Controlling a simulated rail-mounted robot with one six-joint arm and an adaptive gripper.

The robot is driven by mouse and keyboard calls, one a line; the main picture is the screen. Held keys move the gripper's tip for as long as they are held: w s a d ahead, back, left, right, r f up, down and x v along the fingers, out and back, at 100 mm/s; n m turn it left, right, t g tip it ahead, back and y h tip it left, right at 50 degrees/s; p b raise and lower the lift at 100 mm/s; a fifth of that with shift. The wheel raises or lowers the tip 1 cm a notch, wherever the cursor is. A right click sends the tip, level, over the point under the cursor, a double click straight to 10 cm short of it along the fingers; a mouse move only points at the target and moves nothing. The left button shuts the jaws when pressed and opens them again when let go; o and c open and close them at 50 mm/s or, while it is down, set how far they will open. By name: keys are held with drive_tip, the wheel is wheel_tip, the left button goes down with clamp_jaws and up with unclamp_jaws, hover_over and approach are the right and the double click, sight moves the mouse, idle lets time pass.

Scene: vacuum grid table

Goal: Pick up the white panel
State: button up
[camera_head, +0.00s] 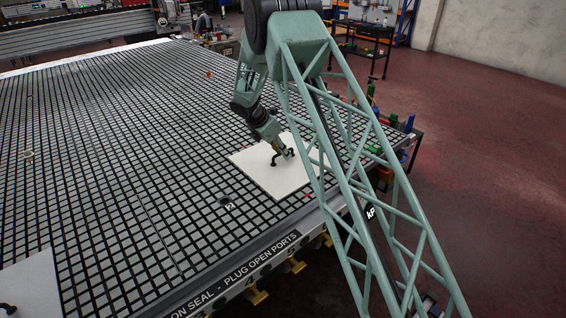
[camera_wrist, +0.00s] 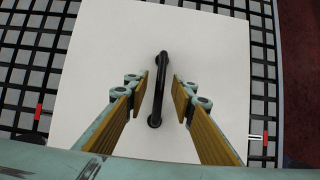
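The white panel (camera_head: 264,178) is a flat square sheet lying on the black grid table near its right front edge. It also fills much of the wrist view (camera_wrist: 205,60). A black bar handle (camera_wrist: 158,88) stands on the panel; in the head view the handle (camera_head: 281,157) is at my gripper's tip. My gripper (camera_wrist: 159,92) is open, with one yellow-padded finger on each side of the handle and a gap on both sides. In the head view my gripper (camera_head: 282,152) reaches down over the panel. My arm hides the panel's right corner in that view.
The vacuum grid table (camera_head: 110,150) is largely bare left of the panel. Another white panel (camera_head: 32,285) with a black handle lies at the lower left. Small coloured items (camera_head: 376,148) stand by the table's right edge. A dark workbench (camera_head: 370,35) is at the back.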

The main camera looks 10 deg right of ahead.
drive_tip(key=shift+w+d+f, duration=0.1)
drive_tip(key=shift+d+f, duration=0.05)
drive_tip(key=shift+f, duration=0.2)
idle(0.3)
clamp_jaws()
drive_tip(key=shift+r, duration=0.1)
